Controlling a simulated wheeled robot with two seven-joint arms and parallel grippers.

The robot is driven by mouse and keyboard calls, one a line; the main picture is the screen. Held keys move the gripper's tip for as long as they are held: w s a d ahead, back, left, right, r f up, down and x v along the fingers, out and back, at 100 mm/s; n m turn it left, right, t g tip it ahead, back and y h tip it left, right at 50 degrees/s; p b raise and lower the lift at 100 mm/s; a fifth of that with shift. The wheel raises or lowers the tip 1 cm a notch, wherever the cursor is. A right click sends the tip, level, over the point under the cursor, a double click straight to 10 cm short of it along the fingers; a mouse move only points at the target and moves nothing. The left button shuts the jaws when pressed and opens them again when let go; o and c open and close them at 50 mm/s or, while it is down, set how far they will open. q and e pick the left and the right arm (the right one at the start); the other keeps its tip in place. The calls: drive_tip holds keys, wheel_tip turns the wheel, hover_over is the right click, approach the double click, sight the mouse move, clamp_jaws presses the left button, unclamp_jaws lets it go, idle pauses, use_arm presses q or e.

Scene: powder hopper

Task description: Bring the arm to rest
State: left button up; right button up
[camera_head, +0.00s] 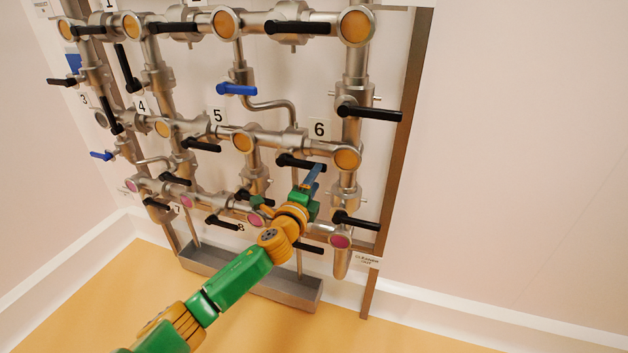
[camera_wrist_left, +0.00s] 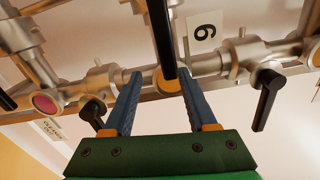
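My left arm, green and orange, reaches up from the bottom left in the head view. Its gripper (camera_head: 314,176) is in front of the lower right of the pipe panel, below the number 6 label. In the left wrist view the blue fingers of the left gripper (camera_wrist_left: 158,74) are spread apart. A black valve handle (camera_wrist_left: 160,35) shows between the fingertips in that view, with gaps on both sides. How deep the handle lies between them is unclear. My right gripper is not in view.
Steel pipes carry several black handles, such as one on the right (camera_head: 368,113), and blue handles, such as one at the upper middle (camera_head: 236,89). A grey trough (camera_head: 290,290) lies below the panel. The right wall side and the floor in front look clear.

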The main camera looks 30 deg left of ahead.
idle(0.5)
use_arm(q)
drive_tip(key=s+d+f+n+g+h, duration=0.1)
drive_tip(key=s+f+n+g, duration=0.3)
drive_tip(key=f, duration=0.7)
drive_tip(key=s+d+f+n+g, duration=0.1)
drive_tip(key=s+f+g, duration=0.1)
drive_tip(key=s+f, duration=0.65)
drive_tip(key=s+d+f+n+g+h, duration=0.1)
drive_tip(key=s+f+n+g, duration=0.15)
drive_tip(key=f, duration=1.05)
drive_tip(key=s+d+f+n+g, duration=0.2)
drive_tip(key=s+f, duration=0.3)
drive_tip(key=s, duration=0.6)
drive_tip(key=s+d+f+n+g+h, duration=0.1)
drive_tip(key=s+d+f, duration=0.4)
drive_tip(key=s, duration=0.6)
drive_tip(key=s+d+f+n+g+h, duration=0.1)
drive_tip(key=s+d+f+n+g, duration=0.3)
drive_tip(key=s, duration=0.7)
wheel_tip(320, 180, down, 2)
drive_tip(key=shift+g, duration=0.55)
